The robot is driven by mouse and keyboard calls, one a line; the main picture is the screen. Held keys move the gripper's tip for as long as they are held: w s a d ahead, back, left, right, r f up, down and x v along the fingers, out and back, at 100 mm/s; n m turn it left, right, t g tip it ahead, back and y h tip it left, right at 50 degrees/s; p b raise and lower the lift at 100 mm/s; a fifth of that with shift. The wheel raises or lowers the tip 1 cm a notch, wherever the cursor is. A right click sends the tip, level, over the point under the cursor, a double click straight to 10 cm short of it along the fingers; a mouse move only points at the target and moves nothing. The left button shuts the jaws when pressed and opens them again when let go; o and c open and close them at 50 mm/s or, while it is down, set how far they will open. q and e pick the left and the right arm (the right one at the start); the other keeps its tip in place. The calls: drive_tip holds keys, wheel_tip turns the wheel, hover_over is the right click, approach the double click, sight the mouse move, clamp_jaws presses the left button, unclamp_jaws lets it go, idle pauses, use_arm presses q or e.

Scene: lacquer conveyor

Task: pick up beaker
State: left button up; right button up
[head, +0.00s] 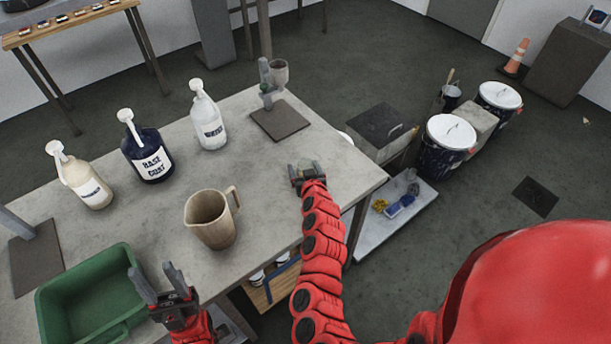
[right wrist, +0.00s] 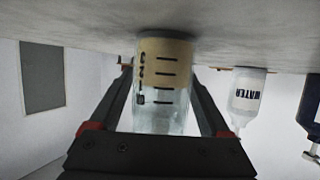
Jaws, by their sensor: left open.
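A clear beaker (right wrist: 165,85) with dark measuring marks and a tan band shows upside down in the right wrist view, its base at the table surface. The two fingers of my right gripper (right wrist: 164,72) flank it, close to its sides; I cannot tell whether they press on it. In the head view my right gripper (head: 308,170) is low over the table's right part, and the beaker cannot be made out clearly there. My left gripper (head: 160,290) is open and empty, beside the green bin (head: 75,265).
On the table (head: 270,215) stand a brown pitcher (head: 208,222), a cream pump bottle (head: 88,185), a dark base coat bottle (head: 147,155) and a white water bottle (head: 208,122), also in the wrist view (right wrist: 248,95). A stand with a dark plate (head: 279,122) is at the far edge.

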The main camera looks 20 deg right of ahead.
drive_tip(key=c, duration=1.2)
drive_tip(key=shift+r, duration=0.1)
